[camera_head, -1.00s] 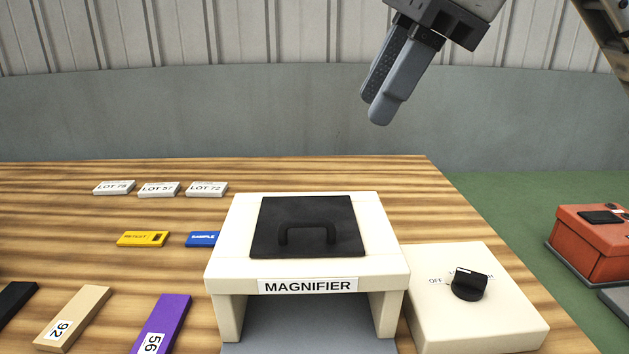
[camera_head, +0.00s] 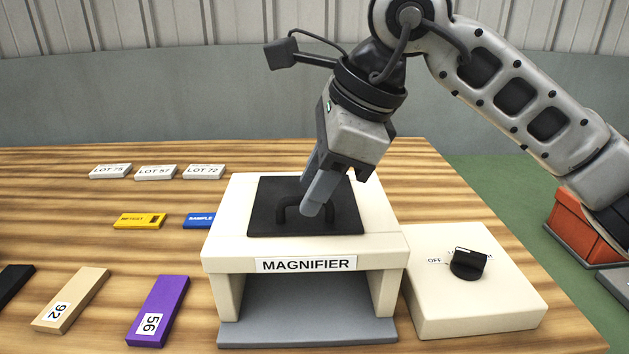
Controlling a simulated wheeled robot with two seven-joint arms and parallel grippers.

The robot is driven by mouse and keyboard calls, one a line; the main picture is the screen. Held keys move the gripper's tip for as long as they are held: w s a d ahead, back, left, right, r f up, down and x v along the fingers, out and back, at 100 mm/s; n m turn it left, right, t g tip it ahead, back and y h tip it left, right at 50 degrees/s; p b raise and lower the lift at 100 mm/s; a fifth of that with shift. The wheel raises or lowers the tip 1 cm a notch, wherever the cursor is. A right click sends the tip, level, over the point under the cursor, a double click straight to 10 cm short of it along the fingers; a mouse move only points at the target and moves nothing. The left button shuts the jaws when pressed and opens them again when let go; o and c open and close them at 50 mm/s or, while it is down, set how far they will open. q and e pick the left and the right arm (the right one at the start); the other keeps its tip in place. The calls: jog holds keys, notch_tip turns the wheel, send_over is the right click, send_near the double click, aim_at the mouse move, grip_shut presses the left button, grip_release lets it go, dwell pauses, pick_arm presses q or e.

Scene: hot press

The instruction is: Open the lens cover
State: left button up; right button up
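The black square lens cover (camera_head: 263,222) lies flat and closed on top of the white stand labelled MAGNIFIER (camera_head: 225,257). Its black loop handle (camera_head: 283,206) stands up near the middle. My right gripper (camera_head: 313,207) comes down tilted from above, its fingertips at the right part of the handle and hiding some of it. The fingers look close together, and I cannot tell whether they grip the handle. My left gripper is out of view.
A cream box (camera_head: 480,310) with a black knob (camera_head: 468,264) stands right of the magnifier. White LOT tags (camera_head: 156,172), a yellow tag (camera_head: 140,221), a blue tag (camera_head: 199,220), a tan block (camera_head: 72,298) and a purple block (camera_head: 158,308) lie to the left.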

jog(key=shift+a+f, duration=0.1)
jog(key=shift+f, duration=0.1)
grip_shut()
jog(key=shift+r, duration=0.15)
